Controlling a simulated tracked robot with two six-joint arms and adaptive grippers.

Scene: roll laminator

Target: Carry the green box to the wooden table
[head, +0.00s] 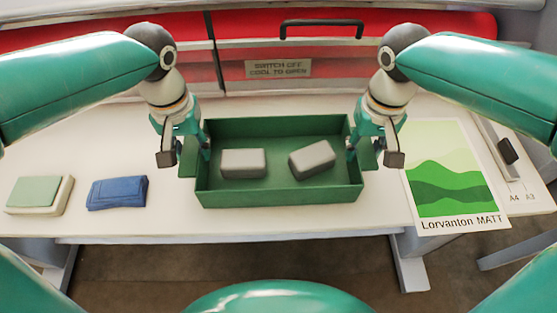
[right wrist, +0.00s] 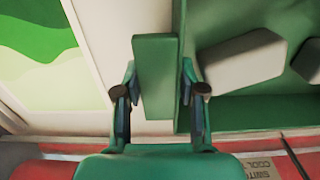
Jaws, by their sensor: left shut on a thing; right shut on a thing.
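The green box (head: 280,195) is an open tray on the white table of the laminator, in the middle of the head view. Two grey blocks lie in it, a left one (head: 243,163) and a tilted right one (head: 312,159). My left gripper (head: 186,152) is shut on the box's left side handle. My right gripper (head: 373,152) is shut on the right side handle. In the right wrist view, the fingers of my right gripper (right wrist: 158,100) straddle the green handle (right wrist: 155,70) beside the box wall. I cannot tell whether the box is slightly raised. No wooden table is recognisable.
A green-and-cream block (head: 38,195) and a blue pouch (head: 117,193) lie left on the white table (head: 300,222). A Lorvanton MATT sheet (head: 450,180) lies right, near a black-handled trimmer (head: 507,150). The red laminator (head: 260,35) stands behind.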

